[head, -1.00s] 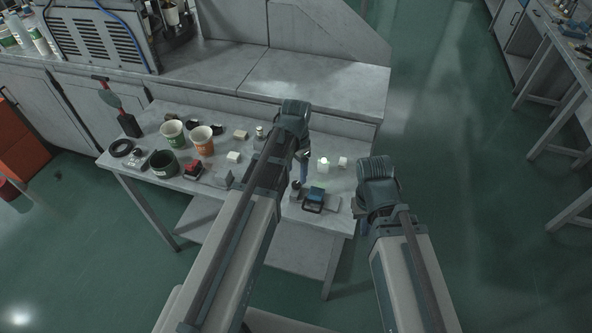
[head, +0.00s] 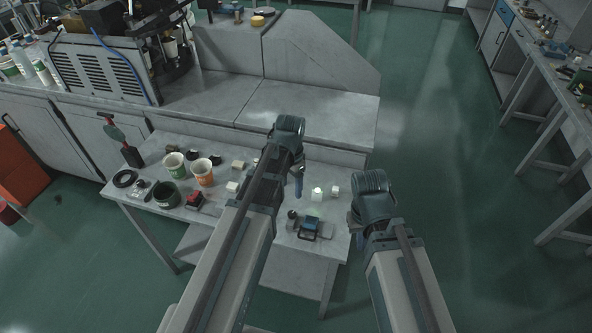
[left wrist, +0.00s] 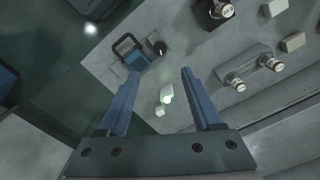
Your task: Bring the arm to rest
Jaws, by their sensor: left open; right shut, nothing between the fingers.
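My left gripper (head: 298,181) hangs above the right part of the small grey table (head: 215,225). In the left wrist view its two blue fingers (left wrist: 158,76) are spread apart with nothing held between them. Below them are small white blocks (left wrist: 166,93) and a blue-and-grey device (left wrist: 130,50) on the table. My right gripper (head: 353,222) is beside the table's right edge, mostly hidden behind its own wrist; its fingers are shut and empty.
A grey bench (head: 305,105) stands behind. Open green floor lies to the right.

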